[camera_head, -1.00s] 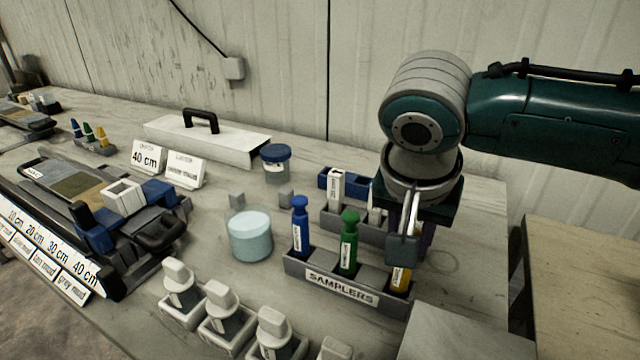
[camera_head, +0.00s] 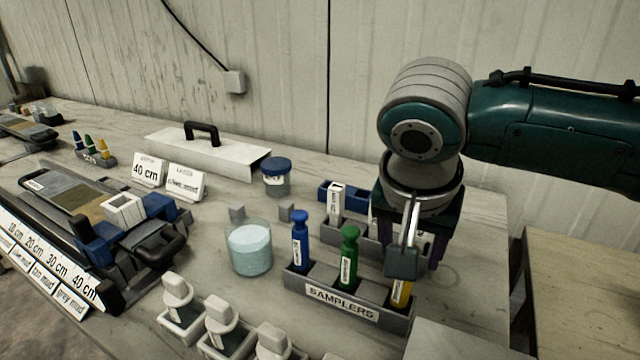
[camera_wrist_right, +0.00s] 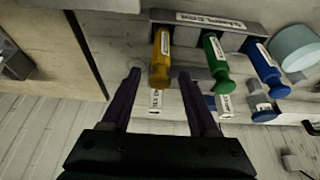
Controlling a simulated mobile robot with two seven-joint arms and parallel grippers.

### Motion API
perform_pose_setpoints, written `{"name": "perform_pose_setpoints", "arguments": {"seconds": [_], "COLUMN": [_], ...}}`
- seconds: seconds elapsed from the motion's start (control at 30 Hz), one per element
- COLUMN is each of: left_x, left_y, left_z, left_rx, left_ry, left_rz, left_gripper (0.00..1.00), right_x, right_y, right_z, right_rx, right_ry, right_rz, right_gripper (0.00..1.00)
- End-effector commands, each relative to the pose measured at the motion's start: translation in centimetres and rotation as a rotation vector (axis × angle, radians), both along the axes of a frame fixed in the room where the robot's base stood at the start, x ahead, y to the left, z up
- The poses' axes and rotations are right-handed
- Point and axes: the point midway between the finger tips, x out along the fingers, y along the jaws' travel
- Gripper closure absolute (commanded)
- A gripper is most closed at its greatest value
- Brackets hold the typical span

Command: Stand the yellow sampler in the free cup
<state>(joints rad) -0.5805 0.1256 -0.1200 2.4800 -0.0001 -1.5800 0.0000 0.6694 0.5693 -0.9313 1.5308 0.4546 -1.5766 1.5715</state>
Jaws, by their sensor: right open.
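The yellow sampler (camera_head: 401,294) stands at the right end of the grey rack labelled SAMPLERS (camera_head: 341,303). My arm partly hides it in the head view. The green sampler (camera_head: 348,260) and the blue sampler (camera_head: 300,242) stand to its left in the same rack, with spaces between them. I cannot clearly see which cup is free. My right gripper (camera_head: 412,258) is open and empty, behind and above the yellow sampler. In the right wrist view the yellow sampler's knob (camera_wrist_right: 159,78) appears between the fingertips; I cannot tell whether they touch it. My left gripper is not in view.
A glass beaker (camera_head: 250,249) stands left of the rack, and a blue-lidded jar (camera_head: 277,178) behind it. A holder with a white labelled block (camera_head: 336,200) is close behind the rack. Several white-topped pieces (camera_head: 222,318) stand in front. A flat grey surface (camera_head: 455,342) lies front right.

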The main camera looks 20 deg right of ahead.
Motion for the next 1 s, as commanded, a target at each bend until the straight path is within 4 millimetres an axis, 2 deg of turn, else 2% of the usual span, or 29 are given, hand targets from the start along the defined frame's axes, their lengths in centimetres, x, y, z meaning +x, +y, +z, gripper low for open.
{"name": "perform_pose_setpoints", "arguments": {"seconds": [0.3, 0.5, 0.67, 1.0], "left_x": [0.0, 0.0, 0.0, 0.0], "left_y": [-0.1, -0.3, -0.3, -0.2], "left_z": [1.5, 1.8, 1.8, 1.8], "left_rx": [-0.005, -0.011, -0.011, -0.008], "left_ry": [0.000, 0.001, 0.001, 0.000], "left_rz": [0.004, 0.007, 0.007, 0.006], "left_gripper": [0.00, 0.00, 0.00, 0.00], "right_x": [-1.6, -2.5, -2.7, -2.7], "right_y": [2.1, 3.0, 3.2, 3.2], "right_z": [6.7, 9.5, 10.2, 10.2], "right_rx": [0.004, 0.002, 0.000, 0.000], "right_ry": [-0.004, -0.002, -0.002, 0.000], "right_rz": [0.002, 0.000, -0.001, -0.001], "right_gripper": [0.39, 0.39, 0.39, 0.39]}}
